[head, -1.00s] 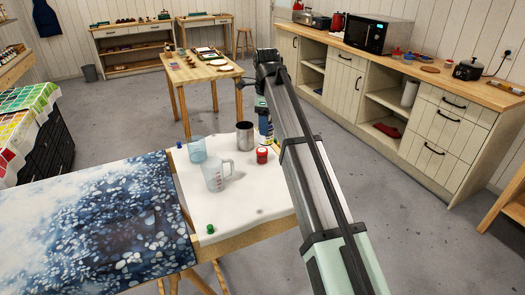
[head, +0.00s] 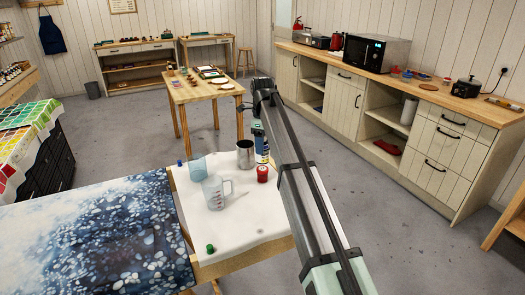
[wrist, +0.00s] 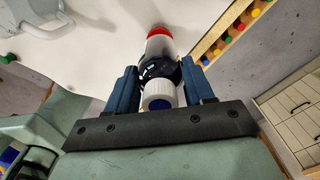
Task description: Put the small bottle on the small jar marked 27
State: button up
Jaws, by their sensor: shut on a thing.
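My gripper (wrist: 162,88) is shut on a small bottle (wrist: 160,98), which has a white ribbed cap with a blue centre and a dark label. In the head view the bottle (head: 262,150) shows beside my arm, just behind a small red jar with a pale label (head: 262,174). Any number on that jar is too small to read. In the wrist view a red part (wrist: 158,31) shows beyond the bottle; I cannot tell whether it belongs to the bottle or the jar. Whether the bottle touches the table is hidden.
On the white table (head: 255,222) stand a steel mug (head: 246,154), a clear measuring jug (head: 214,193) and a bluish beaker (head: 197,168). A small green jar (head: 210,248) is near the front edge. Several coloured small jars (wrist: 227,36) line a wooden ledge. The front middle is clear.

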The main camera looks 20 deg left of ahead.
jog(key=shift+f, duration=1.4)
jog(key=shift+f, duration=0.1)
jog(key=o, duration=1.1)
notch_tip(320, 180, up, 12)
jog(key=shift+r, duration=0.15)
